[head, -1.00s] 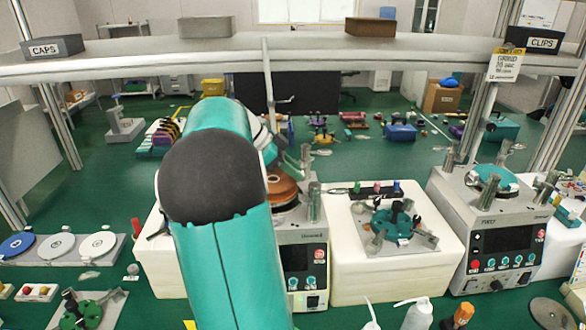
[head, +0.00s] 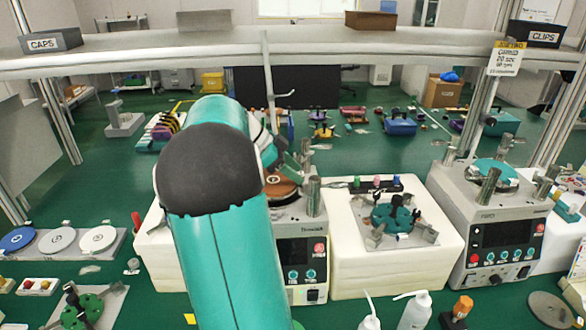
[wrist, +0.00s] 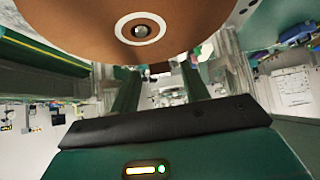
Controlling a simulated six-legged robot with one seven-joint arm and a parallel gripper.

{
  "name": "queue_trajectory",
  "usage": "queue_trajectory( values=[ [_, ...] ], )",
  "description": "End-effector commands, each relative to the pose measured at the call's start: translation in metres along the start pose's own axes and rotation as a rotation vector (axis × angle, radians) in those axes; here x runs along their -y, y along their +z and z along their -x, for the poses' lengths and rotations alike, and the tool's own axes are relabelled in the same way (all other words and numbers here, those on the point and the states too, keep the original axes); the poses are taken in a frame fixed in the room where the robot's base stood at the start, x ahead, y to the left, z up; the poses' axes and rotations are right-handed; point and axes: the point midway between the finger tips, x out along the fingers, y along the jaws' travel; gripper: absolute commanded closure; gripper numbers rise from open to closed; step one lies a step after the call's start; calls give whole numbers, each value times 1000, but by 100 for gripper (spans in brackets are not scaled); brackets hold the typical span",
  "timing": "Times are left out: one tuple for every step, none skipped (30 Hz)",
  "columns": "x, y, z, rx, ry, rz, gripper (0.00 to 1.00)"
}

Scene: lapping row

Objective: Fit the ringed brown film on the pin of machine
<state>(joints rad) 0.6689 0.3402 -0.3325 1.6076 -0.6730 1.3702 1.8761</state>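The brown film (head: 281,188) lies roughly flat over the top of the middle-left machine (head: 302,245), partly behind my arm. In the wrist view the film (wrist: 75,28) fills the top, with a white ring (wrist: 124,31) around its centre hole. The grey tip of the pin (wrist: 140,31) shows inside the ring. How far down the pin the film sits cannot be told. My gripper (wrist: 160,85) has its two green fingers apart, with background visible between them. Their far ends are hidden by the film.
Metal posts (head: 314,196) stand at the machine's right side. A white block (head: 395,265) with a teal fixture is to its right, and another machine (head: 495,235) is farther right. A long shelf (head: 300,45) crosses above. White bottles (head: 415,311) stand in front.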

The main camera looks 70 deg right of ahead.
Motion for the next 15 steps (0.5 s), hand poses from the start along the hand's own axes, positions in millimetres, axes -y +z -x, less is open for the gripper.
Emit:
queue_trajectory(
  values=[
    [0,0,0,0,0,0,52],
    [0,0,0,0,0,0,52],
    [0,0,0,0,0,0,52],
    [0,0,0,0,0,0,52],
    [0,0,0,0,0,0,52],
    [0,0,0,0,0,0,52],
    [0,0,0,0,0,0,52],
    [0,0,0,0,0,0,52],
    [0,0,1,0,-1,0,52],
    [0,0,3,0,-1,0,52],
    [0,0,5,0,-2,0,52],
    [0,0,8,0,-2,0,52],
    [0,0,12,0,-2,0,52],
    [0,0,16,0,-3,1,52],
    [1,0,22,0,-5,0,52]
  ],
)
